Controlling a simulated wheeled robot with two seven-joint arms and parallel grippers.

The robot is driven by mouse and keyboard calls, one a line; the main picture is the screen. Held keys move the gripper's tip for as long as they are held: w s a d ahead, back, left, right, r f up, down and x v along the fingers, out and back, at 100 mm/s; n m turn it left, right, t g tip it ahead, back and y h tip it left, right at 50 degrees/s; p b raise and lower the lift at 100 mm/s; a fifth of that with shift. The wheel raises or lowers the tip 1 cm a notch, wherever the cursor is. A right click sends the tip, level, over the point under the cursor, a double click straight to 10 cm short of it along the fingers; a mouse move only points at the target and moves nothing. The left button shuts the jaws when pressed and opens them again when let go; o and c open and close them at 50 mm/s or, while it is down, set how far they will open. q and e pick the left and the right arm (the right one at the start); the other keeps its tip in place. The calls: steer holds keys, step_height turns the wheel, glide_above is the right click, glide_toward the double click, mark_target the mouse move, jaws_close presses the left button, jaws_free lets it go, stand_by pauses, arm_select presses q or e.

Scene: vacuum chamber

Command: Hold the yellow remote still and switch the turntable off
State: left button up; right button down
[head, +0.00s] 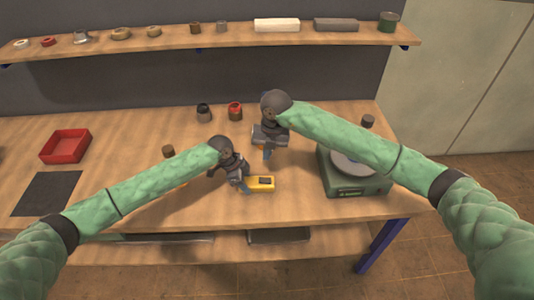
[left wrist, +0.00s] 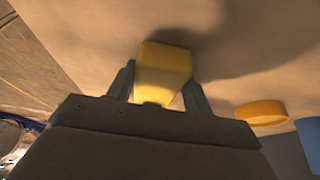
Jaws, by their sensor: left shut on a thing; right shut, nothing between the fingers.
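The yellow remote (head: 262,183) lies on the wooden table near its front edge, with a dark patch on its top. My left gripper (head: 246,185) is shut on the remote's left end. In the left wrist view the remote (left wrist: 163,70) sits between the two fingers (left wrist: 160,88). My right gripper (head: 266,152) is shut and empty, above the table behind the remote. The turntable (head: 352,188) is a green box with a grey round plate (head: 350,165) at the right of the table. My right forearm crosses in front of part of it.
A red tray (head: 66,146) and a dark mat (head: 47,193) lie at the left. Two small jars (head: 204,112) (head: 235,111) stand at the back, and a dark cup (head: 368,121) is behind the turntable. A shelf (head: 220,40) with several items runs above.

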mark_target(262, 180)
steer(key=f, duration=0.3)
steer(key=a+f, duration=0.1)
steer(key=f, duration=0.7)
steer(key=shift+w+a, duration=0.1)
steer(key=shift+a, duration=0.05)
steer(key=shift+a+f, duration=0.1)
steer(key=shift+f, duration=0.15)
